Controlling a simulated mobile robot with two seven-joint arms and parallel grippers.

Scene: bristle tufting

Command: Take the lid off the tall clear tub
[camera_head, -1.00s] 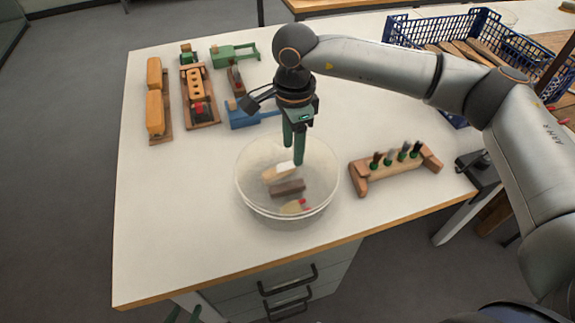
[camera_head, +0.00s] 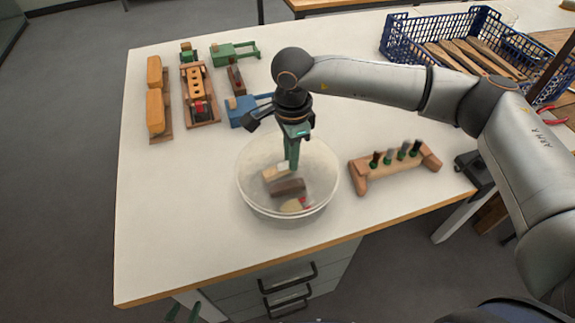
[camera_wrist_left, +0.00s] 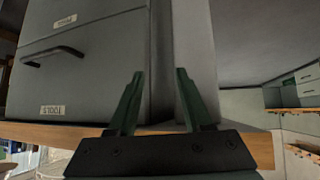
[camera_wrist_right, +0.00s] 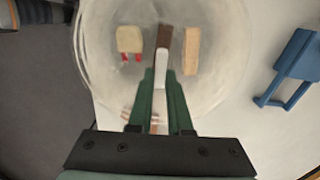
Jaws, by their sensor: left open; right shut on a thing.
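The clear round tub (camera_head: 248,195) stands near the front middle of the white table. Its clear lid (camera_head: 318,160) is hard to tell apart from the wall. A tan block, a dark brown piece (camera_wrist_right: 163,42) and a cream piece with red ends (camera_wrist_right: 130,42) show through it. My right gripper (camera_head: 291,168) points down at the tub's top, shut on a pale bar (camera_wrist_right: 160,79) that looks like the lid's handle; the lid appears seated. My left gripper (camera_wrist_left: 158,75) is open and empty, low in front of grey drawers; its tips (camera_head: 183,311) show at the head view's bottom edge.
A wooden rack (camera_head: 395,166) with several dark brushes stands right of the tub. A blue piece (camera_head: 243,112) and several wooden toy parts lie behind and left. A blue crate (camera_head: 398,40) is at the back right. The table's front left is clear.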

